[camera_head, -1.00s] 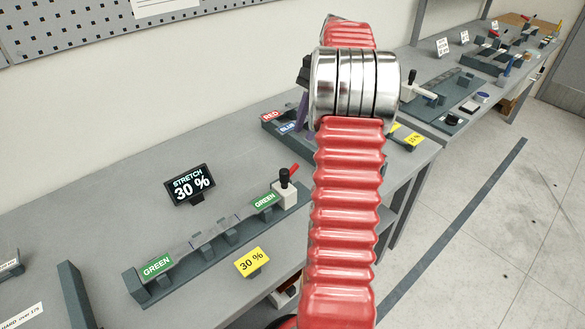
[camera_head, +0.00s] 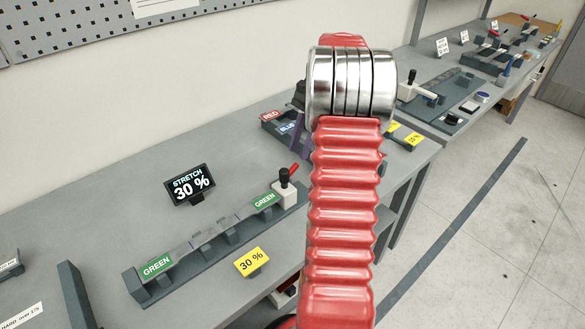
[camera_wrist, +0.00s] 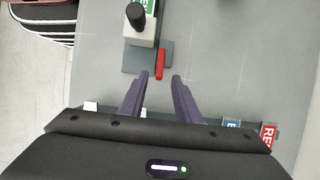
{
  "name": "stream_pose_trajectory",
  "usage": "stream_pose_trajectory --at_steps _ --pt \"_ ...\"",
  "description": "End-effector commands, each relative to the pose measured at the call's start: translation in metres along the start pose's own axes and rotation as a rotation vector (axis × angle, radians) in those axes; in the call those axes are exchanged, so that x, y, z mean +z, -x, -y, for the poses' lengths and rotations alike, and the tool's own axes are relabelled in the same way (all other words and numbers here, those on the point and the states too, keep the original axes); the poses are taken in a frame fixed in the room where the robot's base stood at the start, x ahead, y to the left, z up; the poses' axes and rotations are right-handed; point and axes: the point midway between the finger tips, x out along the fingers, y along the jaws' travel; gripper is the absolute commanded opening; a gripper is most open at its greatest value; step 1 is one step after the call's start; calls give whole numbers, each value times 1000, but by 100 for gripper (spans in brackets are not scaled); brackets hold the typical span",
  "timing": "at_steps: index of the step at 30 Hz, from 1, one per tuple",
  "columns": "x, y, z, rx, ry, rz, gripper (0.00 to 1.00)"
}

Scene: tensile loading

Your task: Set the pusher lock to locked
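The pusher is a white block (camera_head: 285,194) with a black knob (camera_head: 284,175), at the right end of the grey stretch rig (camera_head: 190,262). A red lever (camera_head: 294,169), apparently the pusher lock, sticks up at a tilt beside the knob. In the wrist view the red lever (camera_wrist: 159,64) points toward me, beside the white block (camera_wrist: 139,32) and knob (camera_wrist: 135,16). My gripper (camera_wrist: 160,76) is open, its two purple fingers apart and empty. The lever lies just ahead of the gap between the fingertips; I cannot tell the height difference. In the head view my arm mostly hides the gripper.
A display reading "STRETCH 30 %" (camera_head: 189,185) stands behind the rig, and a yellow "30 %" card (camera_head: 251,262) stands in front. RED (camera_head: 271,116) and BLUE (camera_head: 291,128) labelled parts lie farther along the bench. The bench between display and wall is clear.

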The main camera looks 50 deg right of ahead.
Motion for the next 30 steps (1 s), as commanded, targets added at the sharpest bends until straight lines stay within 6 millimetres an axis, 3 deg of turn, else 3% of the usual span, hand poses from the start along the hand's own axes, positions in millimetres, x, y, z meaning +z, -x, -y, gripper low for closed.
stream_pose_trajectory --at_steps 9,15,26,30 --pt "0 -50 0 1 1 1 30" --pt "0 -71 0 0 0 1 30" --pt "0 -77 0 -1 -1 0 30" --pt "0 -77 0 -1 -1 0 22"
